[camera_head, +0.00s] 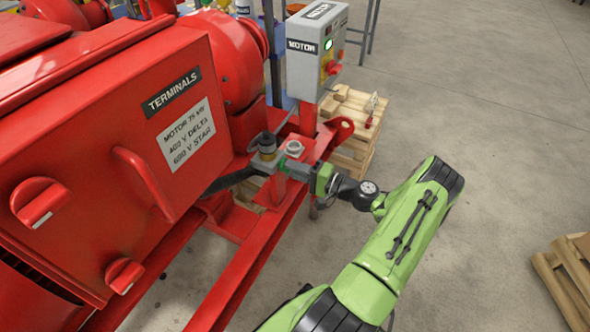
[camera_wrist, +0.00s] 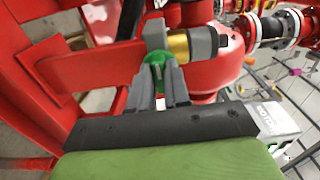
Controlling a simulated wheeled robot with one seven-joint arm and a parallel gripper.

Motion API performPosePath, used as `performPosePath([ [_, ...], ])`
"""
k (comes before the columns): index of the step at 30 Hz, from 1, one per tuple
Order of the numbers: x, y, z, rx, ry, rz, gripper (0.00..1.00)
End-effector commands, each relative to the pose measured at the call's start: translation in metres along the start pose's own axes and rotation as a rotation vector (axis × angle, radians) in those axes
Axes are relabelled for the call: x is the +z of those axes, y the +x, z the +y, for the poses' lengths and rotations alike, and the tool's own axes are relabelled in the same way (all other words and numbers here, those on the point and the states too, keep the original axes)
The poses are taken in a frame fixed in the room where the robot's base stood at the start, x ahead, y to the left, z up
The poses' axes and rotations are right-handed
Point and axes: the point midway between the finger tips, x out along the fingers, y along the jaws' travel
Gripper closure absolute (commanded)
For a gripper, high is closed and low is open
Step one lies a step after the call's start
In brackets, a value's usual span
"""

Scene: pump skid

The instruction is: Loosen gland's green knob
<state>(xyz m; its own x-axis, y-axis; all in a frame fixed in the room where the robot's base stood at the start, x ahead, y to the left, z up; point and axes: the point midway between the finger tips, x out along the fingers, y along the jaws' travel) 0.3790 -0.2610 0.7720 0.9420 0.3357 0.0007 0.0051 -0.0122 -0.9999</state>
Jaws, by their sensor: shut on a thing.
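The green knob (camera_wrist: 158,70) is in the middle of the wrist view, between the two grey fingers of my gripper (camera_wrist: 158,84). The fingers are shut on it from either side and hide part of its rim. The gland, with a brass-yellow band (camera_wrist: 178,45) and grey ends, lies just above and to the right of the knob there. In the head view my gripper (camera_head: 279,163) reaches in from the right at the red frame, beside the gland (camera_head: 266,146). The knob cannot be made out clearly in that view.
A red terminals box (camera_head: 130,140) with a handle and knobs fills the left. A grey motor control box (camera_head: 317,50) stands behind the gripper. Red frame rails (camera_head: 250,270) run below. A wooden pallet (camera_head: 352,130) stands behind; open floor lies right.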

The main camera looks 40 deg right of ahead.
Motion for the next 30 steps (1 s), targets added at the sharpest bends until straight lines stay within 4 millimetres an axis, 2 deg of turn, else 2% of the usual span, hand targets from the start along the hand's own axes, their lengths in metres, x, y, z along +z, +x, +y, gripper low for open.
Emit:
performPosePath([
  [9, 0.000, -0.001, 0.002, 0.005, -0.003, 0.000, 1.00],
  [10, 0.000, -0.001, 0.002, 0.005, -0.003, 0.000, 0.82],
  [15, 0.000, 0.000, 0.001, 0.003, -0.002, 0.000, 0.57],
  [24, 0.000, -0.004, 0.000, 0.002, -0.002, 0.001, 0.57],
  [26, -0.001, -0.012, 0.000, 0.002, -0.001, 0.003, 0.57],
  [30, -0.002, -0.046, -0.001, 0.003, -0.001, 0.008, 0.57],
])
